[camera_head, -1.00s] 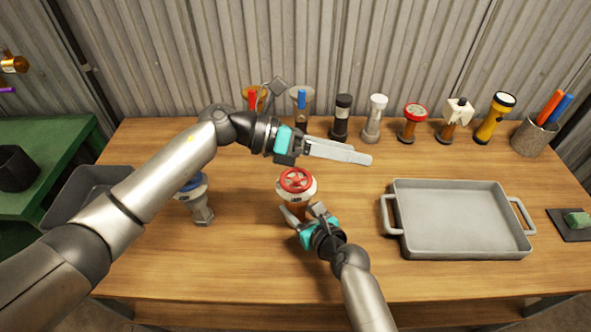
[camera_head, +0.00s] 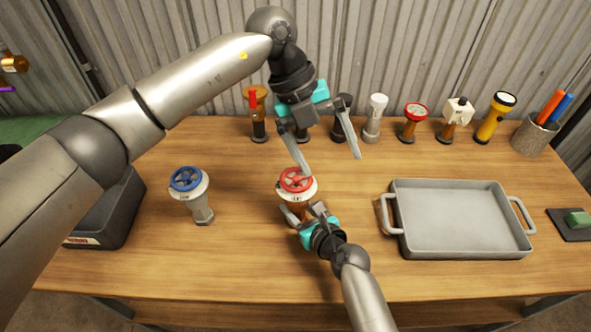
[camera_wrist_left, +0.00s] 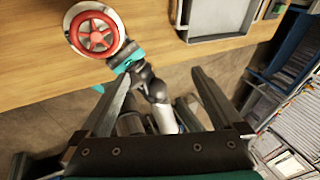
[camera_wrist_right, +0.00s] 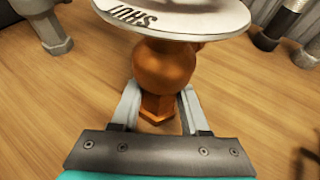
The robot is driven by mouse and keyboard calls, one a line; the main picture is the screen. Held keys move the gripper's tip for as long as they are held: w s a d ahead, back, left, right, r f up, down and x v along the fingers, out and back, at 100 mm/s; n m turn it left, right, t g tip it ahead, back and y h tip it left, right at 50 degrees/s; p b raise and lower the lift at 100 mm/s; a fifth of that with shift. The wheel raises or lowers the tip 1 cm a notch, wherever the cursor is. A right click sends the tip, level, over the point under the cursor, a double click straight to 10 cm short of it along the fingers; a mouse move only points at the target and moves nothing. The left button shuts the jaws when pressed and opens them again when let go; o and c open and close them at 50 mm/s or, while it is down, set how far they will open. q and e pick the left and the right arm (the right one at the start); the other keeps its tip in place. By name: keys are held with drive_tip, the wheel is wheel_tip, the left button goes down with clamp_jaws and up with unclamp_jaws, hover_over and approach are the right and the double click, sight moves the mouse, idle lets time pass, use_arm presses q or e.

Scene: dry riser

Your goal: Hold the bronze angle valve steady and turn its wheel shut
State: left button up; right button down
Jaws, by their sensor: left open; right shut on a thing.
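The bronze angle valve (camera_head: 298,210) stands upright on the bench, with a red wheel (camera_head: 297,180) above a white plate. The word SHUT shows on the plate in the right wrist view (camera_wrist_right: 150,20). My right gripper (camera_head: 305,215) is shut on the bronze body (camera_wrist_right: 160,75), low under the plate. My left gripper (camera_head: 332,165) is open and empty, fingers pointing down above and behind the wheel. One of its fingers overlaps the wheel's upper edge in the head view; I cannot tell whether they touch. In the left wrist view the wheel (camera_wrist_left: 95,35) lies at upper left, outside the fingers.
A blue-wheeled valve (camera_head: 188,185) stands to the left, beside a dark bin (camera_head: 120,215). A grey tray (camera_head: 460,252) lies to the right. Several valves and torches line the back, including a red-topped one (camera_head: 415,113) and a yellow torch (camera_head: 493,118). The front of the bench is clear.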

sight(296, 177)
use_arm(q)
drive_tip(key=w+a+r+n+t+y, duration=0.25)
drive_tip(key=a+n+y, duration=0.25)
drive_tip(key=n, duration=0.3)
drive_tip(key=f, duration=1.1)
drive_tip(key=shift+w+a, duration=0.15)
drive_tip(key=shift+w, duration=0.2)
drive_tip(key=c, duration=1.1)
drive_tip(key=shift+c, duration=0.3)
